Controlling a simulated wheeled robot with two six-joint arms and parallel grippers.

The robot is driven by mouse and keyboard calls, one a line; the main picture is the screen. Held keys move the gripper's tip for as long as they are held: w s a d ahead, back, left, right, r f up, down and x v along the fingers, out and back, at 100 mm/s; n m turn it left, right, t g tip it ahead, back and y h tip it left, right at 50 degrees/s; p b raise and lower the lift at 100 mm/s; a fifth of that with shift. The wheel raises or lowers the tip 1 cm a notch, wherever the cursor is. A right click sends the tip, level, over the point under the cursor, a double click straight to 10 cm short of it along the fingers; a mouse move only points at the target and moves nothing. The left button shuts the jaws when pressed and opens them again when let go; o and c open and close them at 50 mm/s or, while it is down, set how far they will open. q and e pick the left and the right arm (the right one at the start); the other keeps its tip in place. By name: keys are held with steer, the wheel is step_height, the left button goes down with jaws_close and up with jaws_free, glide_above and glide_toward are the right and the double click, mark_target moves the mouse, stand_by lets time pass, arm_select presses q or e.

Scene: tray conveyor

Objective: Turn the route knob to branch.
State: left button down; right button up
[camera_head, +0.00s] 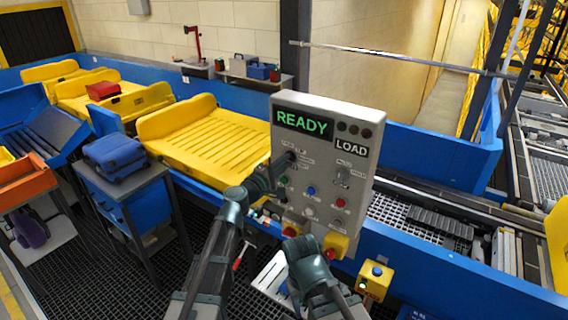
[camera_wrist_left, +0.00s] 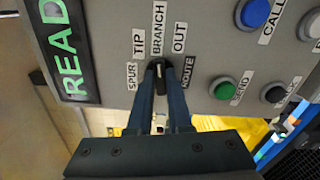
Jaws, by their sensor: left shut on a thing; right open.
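The route knob (camera_wrist_left: 158,68) is a small dark knob on the grey control panel. In the left wrist view its pale line runs up toward the BRANCH label (camera_wrist_left: 158,30). The TIP label (camera_wrist_left: 139,42) and OUT label (camera_wrist_left: 179,33) lie on either side, with SPUR (camera_wrist_left: 131,76) further left. My left gripper (camera_wrist_left: 161,78) is shut on the knob, one finger on each side. In the head view the left gripper (camera_head: 288,160) covers the knob at the panel's left edge. My right gripper (camera_head: 300,243) is below the panel; its fingers are mostly hidden.
The control panel (camera_head: 318,180) shows READY and LOAD, with several other buttons and knobs. A yellow box with a red button (camera_head: 335,246) sits at its lower edge. Yellow trays (camera_head: 205,138) stand on the blue conveyor behind. A blue suitcase (camera_head: 114,155) lies on a stand at left.

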arm_select(q)
steer(key=shift+s, duration=0.1)
steer(key=c, duration=0.8)
jaws_free()
steer(key=shift+c, duration=0.2)
steer(key=v, duration=1.3)
steer(key=shift+s+a, duration=0.2)
steer(key=shift+s, duration=0.1)
